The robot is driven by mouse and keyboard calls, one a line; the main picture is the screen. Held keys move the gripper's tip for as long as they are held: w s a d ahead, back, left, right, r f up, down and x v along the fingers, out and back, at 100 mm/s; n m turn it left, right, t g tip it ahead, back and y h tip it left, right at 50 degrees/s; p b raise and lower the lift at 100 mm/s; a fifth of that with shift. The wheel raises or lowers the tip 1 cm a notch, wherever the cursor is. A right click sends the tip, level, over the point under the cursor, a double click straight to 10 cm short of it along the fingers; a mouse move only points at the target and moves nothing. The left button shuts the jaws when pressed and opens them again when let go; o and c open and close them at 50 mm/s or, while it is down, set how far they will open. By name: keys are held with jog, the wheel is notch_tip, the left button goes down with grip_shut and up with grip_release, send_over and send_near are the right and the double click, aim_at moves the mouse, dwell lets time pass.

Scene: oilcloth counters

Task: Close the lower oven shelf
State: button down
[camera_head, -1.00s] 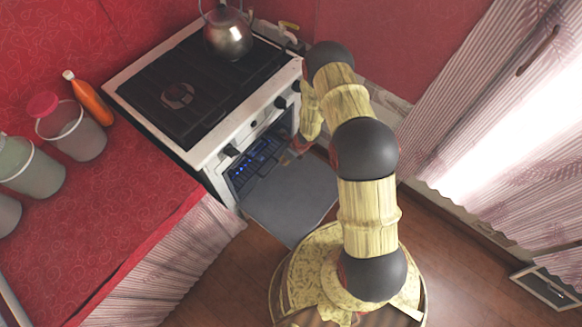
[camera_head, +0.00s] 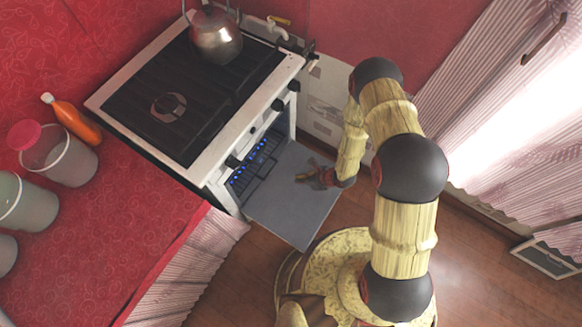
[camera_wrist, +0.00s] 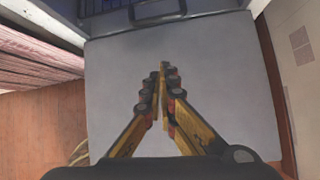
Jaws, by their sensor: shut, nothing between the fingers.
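The stove (camera_head: 200,100) stands against the red wall with its oven front facing right. The oven door (camera_head: 290,200) is folded down, a flat grey panel sticking out from the oven. Inside the oven, a dark shelf (camera_head: 256,165) shows beside a row of blue lights. My gripper (camera_head: 306,175) is over the open door, its fingers shut and empty, pointing toward the oven. In the wrist view the fingers of my gripper (camera_wrist: 160,78) lie over the pale door panel (camera_wrist: 220,70). A dark tray edge with a handle (camera_wrist: 155,15) shows beyond them. Whether the fingers touch the door I cannot tell.
A metal kettle (camera_head: 216,35) stands on the stove top. The red counter (camera_head: 130,210) at left holds an orange bottle (camera_head: 72,120) and several jars. A striped curtain (camera_head: 490,110) hangs at right. Wooden floor (camera_head: 470,260) is free at lower right.

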jog(key=w, duration=0.1)
jog(key=n+t+b, duration=0.1)
jog(key=n+b, duration=0.1)
jog(key=b, duration=0.2)
send_near(281, 177)
jog(key=shift+w+a+r, duration=0.3)
jog(key=shift+a+r, duration=0.15)
jog(key=shift+a, duration=0.2)
jog(key=w+a, duration=0.1)
jog(key=a+f, duration=0.1)
jog(key=shift+w+a+b, duration=0.35)
jog(key=shift+a, duration=0.05)
jog(key=shift+w+a, duration=0.35)
jog(key=shift+a, duration=0.15)
jog(key=w+a, duration=0.1)
jog(key=w+a+b, duration=0.1)
jog(key=a, duration=0.1)
jog(key=w+a+b, duration=0.1)
jog(key=a, duration=0.1)
